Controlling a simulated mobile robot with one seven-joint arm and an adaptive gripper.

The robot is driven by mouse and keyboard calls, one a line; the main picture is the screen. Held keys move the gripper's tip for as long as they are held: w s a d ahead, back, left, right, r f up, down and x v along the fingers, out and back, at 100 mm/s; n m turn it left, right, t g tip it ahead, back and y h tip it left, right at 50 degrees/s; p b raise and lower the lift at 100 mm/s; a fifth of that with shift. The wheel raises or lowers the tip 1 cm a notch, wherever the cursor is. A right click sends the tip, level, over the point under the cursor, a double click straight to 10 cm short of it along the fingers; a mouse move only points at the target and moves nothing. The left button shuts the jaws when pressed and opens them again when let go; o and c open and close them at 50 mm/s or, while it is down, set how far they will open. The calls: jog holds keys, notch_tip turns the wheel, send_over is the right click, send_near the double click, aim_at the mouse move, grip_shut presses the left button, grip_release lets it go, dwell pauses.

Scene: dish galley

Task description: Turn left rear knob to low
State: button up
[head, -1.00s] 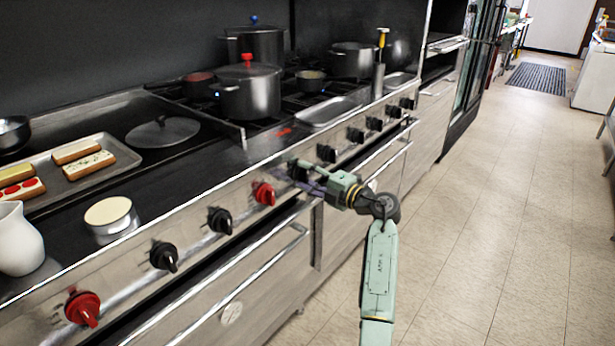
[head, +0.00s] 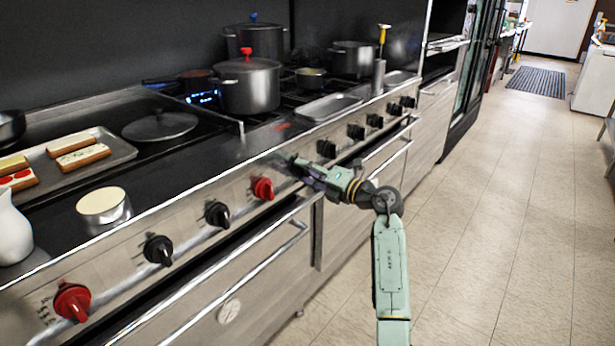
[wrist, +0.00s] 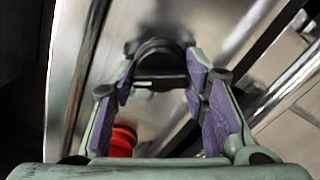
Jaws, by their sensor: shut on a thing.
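A black knob (wrist: 160,58) with a pale mark sits on the steel front panel. In the wrist view it is between the purple-padded fingers of my gripper (wrist: 161,78), which is shut on it. In the head view my gripper (head: 302,168) reaches the panel just right of a red knob (head: 262,188) and hides most of the held knob. A blue flame glow (head: 202,97) shows on the cooktop beside the front pot, below a dark pan (head: 190,78) at the left rear. I cannot read the knob's setting.
Other black knobs (head: 326,149) line the panel on both sides, with another red one (head: 72,301) at the far left. A pot with a red-knobbed lid (head: 249,84) stands on the range. Oven handles (head: 262,262) stick out below the panel. The floor (head: 480,230) to the right is clear.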

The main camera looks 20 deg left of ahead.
jog(key=shift+f+n+b, duration=0.1)
jog(key=shift+n+b, duration=0.25)
jog(key=shift+n, duration=0.25)
jog(key=o, duration=1.2)
jog(key=v, duration=1.2)
